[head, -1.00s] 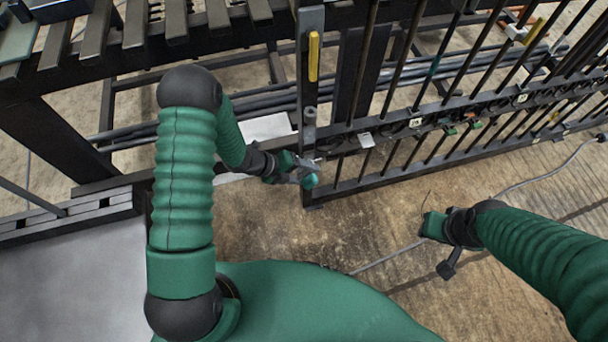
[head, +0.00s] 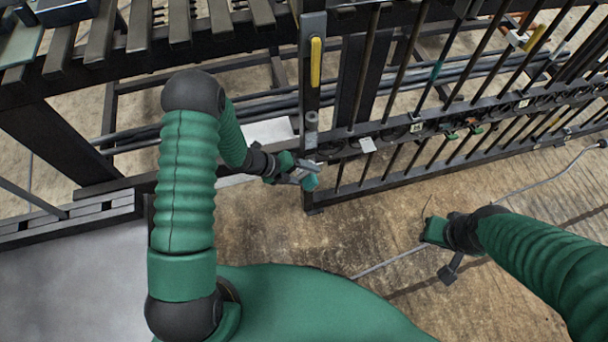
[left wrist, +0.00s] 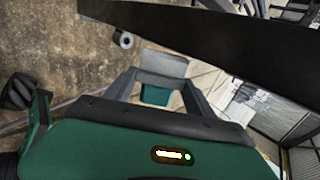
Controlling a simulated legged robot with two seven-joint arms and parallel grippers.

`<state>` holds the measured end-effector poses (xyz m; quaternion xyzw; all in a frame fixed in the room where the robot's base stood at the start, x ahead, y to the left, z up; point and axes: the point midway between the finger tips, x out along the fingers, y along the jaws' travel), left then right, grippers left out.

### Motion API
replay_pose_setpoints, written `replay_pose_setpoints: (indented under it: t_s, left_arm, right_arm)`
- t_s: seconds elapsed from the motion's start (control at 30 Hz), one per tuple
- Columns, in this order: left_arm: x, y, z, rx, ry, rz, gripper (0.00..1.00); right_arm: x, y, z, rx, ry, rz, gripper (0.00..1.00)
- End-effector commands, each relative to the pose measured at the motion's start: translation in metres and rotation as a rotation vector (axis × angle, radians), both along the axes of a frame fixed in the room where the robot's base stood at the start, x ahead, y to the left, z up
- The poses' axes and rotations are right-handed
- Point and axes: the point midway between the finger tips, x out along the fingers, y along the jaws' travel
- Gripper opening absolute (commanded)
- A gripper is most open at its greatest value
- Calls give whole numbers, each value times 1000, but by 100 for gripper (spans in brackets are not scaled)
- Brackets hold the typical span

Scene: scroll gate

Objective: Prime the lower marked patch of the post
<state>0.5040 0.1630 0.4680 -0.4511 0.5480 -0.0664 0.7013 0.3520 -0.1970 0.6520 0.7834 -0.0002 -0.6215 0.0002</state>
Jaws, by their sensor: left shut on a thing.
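The dark gate post (head: 311,100) stands upright at the near end of the barred gate, with a yellow handle (head: 316,62) near its top. My left gripper (head: 302,175) is low beside the post, at its left. In the left wrist view its grey fingers are shut on a small grey-and-green block (left wrist: 162,65). The post seems to be the dark beam (left wrist: 215,40) across the top there. I cannot tell whether the block touches it. No marked patch can be made out; the gripper may hide it. My right gripper (head: 431,230) is low at the right, its jaws unclear.
The barred gate (head: 440,125) runs off to the right. A slatted dark frame (head: 140,30) stands at the upper left. A grey cable (head: 535,182) lies on the floor at the right. Bare floor (head: 270,225) lies in front of the post.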

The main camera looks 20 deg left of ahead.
Motion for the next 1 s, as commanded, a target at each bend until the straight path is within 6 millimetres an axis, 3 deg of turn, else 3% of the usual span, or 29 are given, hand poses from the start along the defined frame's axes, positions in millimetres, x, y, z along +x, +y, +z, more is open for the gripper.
replay_pose_setpoints:
  t_s: [0.47, 0.83, 1.0]
  left_arm:
    - [7, 4, 0, 0, -1, -1, 31]
    - [25, -24, 0, 1, -1, -3, 31]
    - [30, -28, 1, 1, 1, 0, 31]
  right_arm:
    - [0, 0, 2, 0, 0, 0, 33]
    - [0, 0, 1, 0, 0, 0, 33]
    - [0, 0, 3, 0, 0, 0, 33]
